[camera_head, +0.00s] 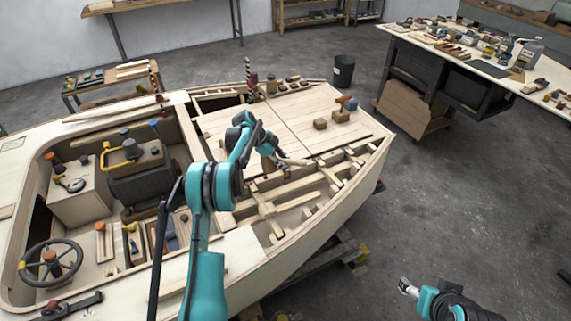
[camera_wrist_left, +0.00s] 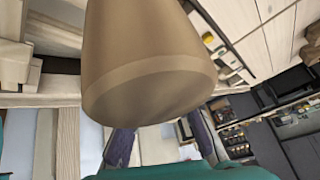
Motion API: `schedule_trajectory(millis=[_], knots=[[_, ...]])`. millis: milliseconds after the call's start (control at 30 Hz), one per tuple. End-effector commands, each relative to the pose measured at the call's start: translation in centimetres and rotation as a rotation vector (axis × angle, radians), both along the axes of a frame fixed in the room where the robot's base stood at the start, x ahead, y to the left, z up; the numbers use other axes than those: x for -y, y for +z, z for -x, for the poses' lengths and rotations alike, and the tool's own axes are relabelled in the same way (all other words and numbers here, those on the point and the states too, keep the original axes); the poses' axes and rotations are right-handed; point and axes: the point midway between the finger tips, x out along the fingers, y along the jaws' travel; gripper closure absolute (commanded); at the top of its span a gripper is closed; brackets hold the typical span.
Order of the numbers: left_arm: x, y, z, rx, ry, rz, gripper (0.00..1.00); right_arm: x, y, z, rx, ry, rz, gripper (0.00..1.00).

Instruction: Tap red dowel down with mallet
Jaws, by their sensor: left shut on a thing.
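My left gripper (camera_head: 277,155) is over the open framed part of the boat hull, just beside the plank deck. It is shut on the mallet (camera_head: 296,161), which shows as a small pale wooden piece in the head view. In the left wrist view a big tan, round-faced mallet head (camera_wrist_left: 150,65) fills the top middle, in front of the fingers (camera_wrist_left: 163,142). The red dowel cannot be told for certain in either view; the mallet and my arm hide part of the frame. My right gripper (camera_head: 407,287) is low at the right, over the floor, away from the hull.
The plywood hull (camera_head: 375,160) has open ribs at its right end. Small wooden blocks (camera_head: 341,115) lie on the deck. A steering wheel (camera_head: 50,262) is at the lower left. A workbench (camera_head: 480,62) with tools stands at the upper right. The floor at right is mostly clear.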

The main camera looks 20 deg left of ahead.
Motion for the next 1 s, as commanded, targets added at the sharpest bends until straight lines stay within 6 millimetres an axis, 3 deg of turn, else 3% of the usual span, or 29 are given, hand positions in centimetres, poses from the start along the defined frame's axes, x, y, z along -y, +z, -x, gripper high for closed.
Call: schedule_trajectory(millis=[167, 300, 733, 1000], knots=[[0.0, -1.9, 0.0, 0.000, 0.000, 0.000, 1.00, 0.0, -1.3, 0.0, 0.000, 0.000, 0.000, 0.34], [0.0, -5.8, 0.0, 0.000, 0.000, 0.000, 1.00, 0.0, -3.9, 0.0, 0.000, 0.000, 0.000, 0.34], [0.0, -0.3, 0.0, 0.000, 0.000, 0.000, 1.00, 0.0, -0.5, 0.0, 0.000, 0.000, 0.000, 0.34], [0.0, 0.1, 0.0, 0.000, 0.000, 0.000, 1.00, 0.0, -0.5, 0.0, 0.000, 0.000, 0.000, 0.34]])
